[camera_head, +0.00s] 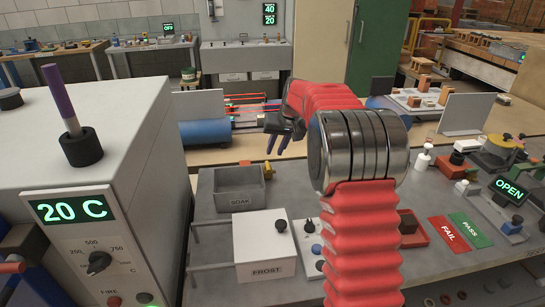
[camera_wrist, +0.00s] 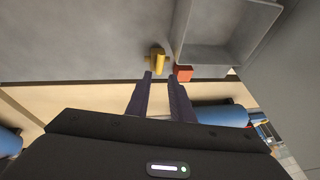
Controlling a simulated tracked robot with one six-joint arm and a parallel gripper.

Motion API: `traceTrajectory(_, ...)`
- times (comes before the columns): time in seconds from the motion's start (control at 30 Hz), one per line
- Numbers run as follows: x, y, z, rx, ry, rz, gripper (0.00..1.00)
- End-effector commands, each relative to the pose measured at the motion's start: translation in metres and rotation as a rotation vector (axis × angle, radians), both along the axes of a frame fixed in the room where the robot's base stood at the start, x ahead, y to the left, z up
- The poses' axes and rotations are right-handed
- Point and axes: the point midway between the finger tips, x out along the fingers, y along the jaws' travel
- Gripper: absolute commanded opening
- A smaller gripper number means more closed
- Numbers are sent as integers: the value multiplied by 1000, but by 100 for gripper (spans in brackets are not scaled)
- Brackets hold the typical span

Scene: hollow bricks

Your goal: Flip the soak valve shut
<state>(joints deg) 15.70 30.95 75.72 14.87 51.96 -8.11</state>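The grey open bin labelled SOAK (camera_head: 238,199) stands on the grey bench; its rim also shows at upper right in the wrist view (camera_wrist: 228,60). Beside it in the wrist view is a small yellow upright piece (camera_wrist: 157,61), probably the valve handle. A small red block (camera_wrist: 183,73) sits close to the bin's corner. My gripper (camera_head: 276,148) hangs above the bench behind the bin. In the wrist view its two dark fingers (camera_wrist: 163,76) are apart with nothing between them. The yellow piece is just beyond the fingertips; I cannot tell whether they touch it.
A white box labelled FROST or similar (camera_head: 264,248) stands in front of the bin. A furnace showing 20 C (camera_head: 90,150) fills the left. A blue cylinder (camera_head: 205,132) lies behind. A display reading OPEN (camera_head: 509,190) and red FAIL and green PASS pads (camera_head: 470,230) are at right.

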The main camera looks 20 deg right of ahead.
Motion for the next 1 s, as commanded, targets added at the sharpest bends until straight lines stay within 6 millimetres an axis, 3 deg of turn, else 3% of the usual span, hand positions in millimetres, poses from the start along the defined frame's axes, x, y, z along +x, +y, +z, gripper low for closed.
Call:
traceTrajectory(0.1,-8,-3,19,-1,-2,-2,21)
traceTrajectory(0.33,-17,-5,37,0,0,-1,21)
traceTrajectory(0.93,-18,-5,38,1,0,-14,21)
traceTrajectory(1.0,-23,-6,28,2,20,-20,21)
